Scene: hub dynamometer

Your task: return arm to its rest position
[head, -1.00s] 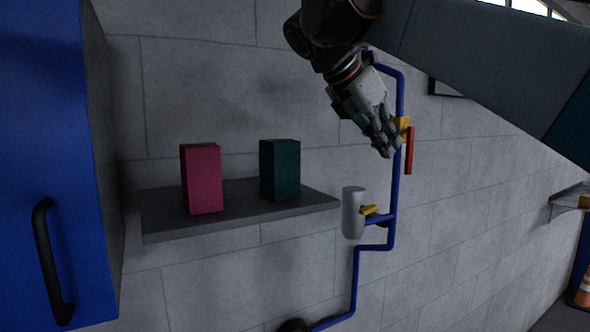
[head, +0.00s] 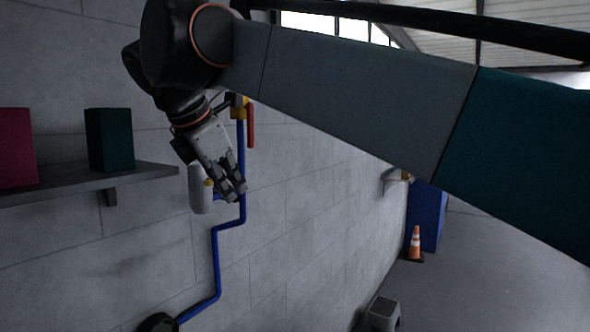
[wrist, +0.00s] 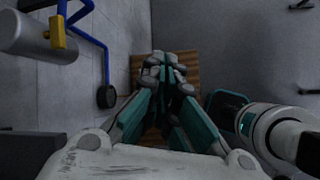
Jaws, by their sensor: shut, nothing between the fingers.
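My gripper (head: 232,187) hangs at the end of my arm in the head view, pointing down and to the right. Its fingers are together with nothing between them. It is in front of the blue pipe (head: 217,262) and beside the grey cylinder (head: 200,190) on the wall, overlapping both in the picture. In the wrist view my gripper (wrist: 167,68) shows its closed fingers over a brown wooden surface (wrist: 186,64) below. The grey cylinder also shows there at upper left (wrist: 38,32), with a yellow handle (wrist: 57,31).
A shelf (head: 150,173) at left bears a pink box (head: 15,150) and a dark green box (head: 109,140). A red lever (head: 250,125) is on the pipe. An orange cone (head: 415,245), a blue cabinet (head: 428,215) and a grey stool (head: 382,313) stand at right on open floor.

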